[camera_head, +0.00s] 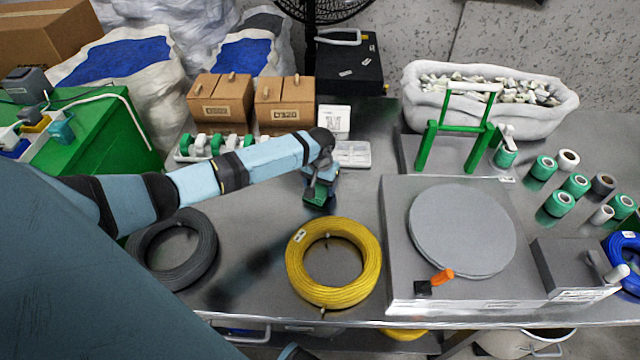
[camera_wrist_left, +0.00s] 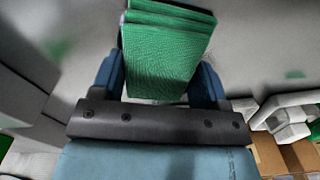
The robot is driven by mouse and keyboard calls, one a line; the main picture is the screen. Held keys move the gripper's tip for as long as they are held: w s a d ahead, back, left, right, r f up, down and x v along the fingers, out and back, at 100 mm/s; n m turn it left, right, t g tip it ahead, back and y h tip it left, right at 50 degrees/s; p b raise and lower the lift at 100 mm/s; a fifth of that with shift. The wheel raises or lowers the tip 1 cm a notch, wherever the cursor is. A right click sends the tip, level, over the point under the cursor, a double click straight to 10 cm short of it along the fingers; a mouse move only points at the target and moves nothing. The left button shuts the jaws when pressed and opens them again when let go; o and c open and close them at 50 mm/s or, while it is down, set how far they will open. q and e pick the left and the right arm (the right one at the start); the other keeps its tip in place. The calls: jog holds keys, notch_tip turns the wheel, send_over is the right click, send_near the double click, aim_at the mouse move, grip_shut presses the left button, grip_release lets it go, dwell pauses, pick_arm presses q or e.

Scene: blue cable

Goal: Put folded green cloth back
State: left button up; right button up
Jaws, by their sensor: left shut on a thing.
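My left gripper (camera_head: 318,190) is over the metal table, behind the yellow coil. In the left wrist view its two blue fingers (camera_wrist_left: 166,85) stand on either side of the folded green cloth (camera_wrist_left: 165,55) and are shut on it. The cloth is a layered green rectangle with a woven texture. In the head view only a small green part of the cloth (camera_head: 317,197) shows below the gripper, and the rest is hidden. I cannot tell whether the cloth touches the table. My right gripper is not in view.
A yellow coil (camera_head: 299,285) and a black coil (camera_head: 140,255) lie in front. Cardboard boxes (camera_head: 222,108), a tray of green and white spools (camera_head: 187,150) and a clear tray (camera_head: 353,154) stand behind. A round-plate machine (camera_head: 463,230) is at right.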

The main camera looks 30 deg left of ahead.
aim_at(320, 185)
pick_arm(q)
jog(key=o, duration=0.9)
jog(key=shift+f, duration=0.1)
jog(key=shift+r, duration=0.2)
notch_tip(320, 185, up, 12)
jog(key=p, duration=0.1)
jog(key=shift+f, duration=0.1)
